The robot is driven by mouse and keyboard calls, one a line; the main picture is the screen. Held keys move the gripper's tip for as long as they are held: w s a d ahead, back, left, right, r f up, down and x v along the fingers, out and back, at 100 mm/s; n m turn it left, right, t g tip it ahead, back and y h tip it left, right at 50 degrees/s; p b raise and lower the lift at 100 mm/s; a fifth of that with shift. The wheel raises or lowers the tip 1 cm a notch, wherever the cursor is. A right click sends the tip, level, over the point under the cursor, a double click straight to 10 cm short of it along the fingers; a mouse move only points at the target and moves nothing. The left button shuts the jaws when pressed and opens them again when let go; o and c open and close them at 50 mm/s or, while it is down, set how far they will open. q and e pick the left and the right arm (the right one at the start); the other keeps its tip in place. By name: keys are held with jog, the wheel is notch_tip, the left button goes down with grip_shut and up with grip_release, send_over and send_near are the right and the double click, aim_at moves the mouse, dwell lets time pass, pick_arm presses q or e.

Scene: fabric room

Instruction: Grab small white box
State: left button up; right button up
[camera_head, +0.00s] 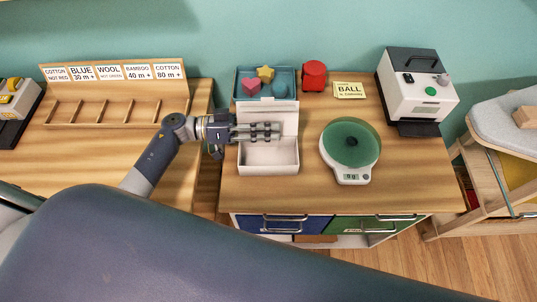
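A small white box (268,168) stands open on the wooden table, its inside empty where I can see it. A white upright panel (285,109), which looks like its lid, rises at its back edge. My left gripper (277,131) reaches in from the left and points right, over the back part of the box and in front of the panel. Its fingers lie close together in this view, and I cannot tell whether they are open, shut or touching the box. My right gripper is not in view.
Behind the box is a teal tray (240,88) with coloured shapes. A red object (313,75) and a yellow BALL card (349,90) are nearby. A scale (351,174) stands right of the box, a white machine (420,90) further right. A wooden divided rack (115,110) is left.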

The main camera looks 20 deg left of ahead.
pick_arm(q)
jog(key=shift+a, duration=0.1)
grip_shut()
